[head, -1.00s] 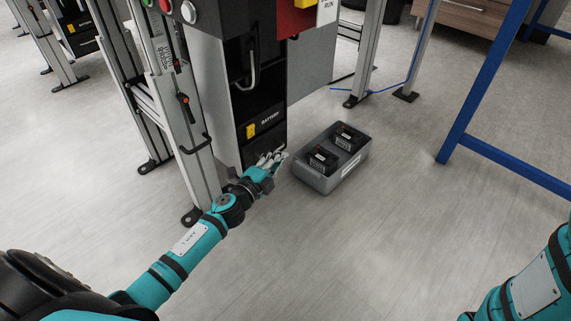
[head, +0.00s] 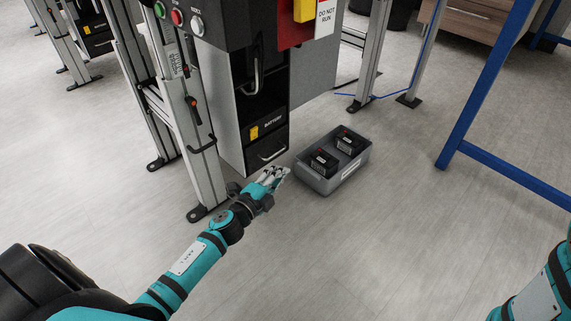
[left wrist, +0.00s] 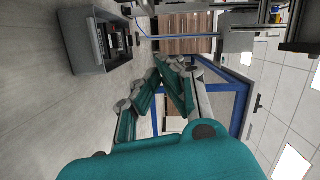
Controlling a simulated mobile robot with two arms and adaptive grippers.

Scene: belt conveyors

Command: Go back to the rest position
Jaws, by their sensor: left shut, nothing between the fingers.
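My left gripper (head: 279,175) is in the middle of the head view, just in front of the lower drawer of the black and grey cabinet (head: 230,128). It is shut and empty, and it appears apart from the drawer front. My right arm (head: 540,300) shows only in part at the lower right edge of the head view. Its gripper is out of the picture.
A grey bin (head: 327,185) with two black battery packs (head: 324,161) stands on the floor right of my left gripper. Aluminium posts (head: 190,130) stand to the left. A blue frame (head: 455,140) is at the right. The floor in front is clear.

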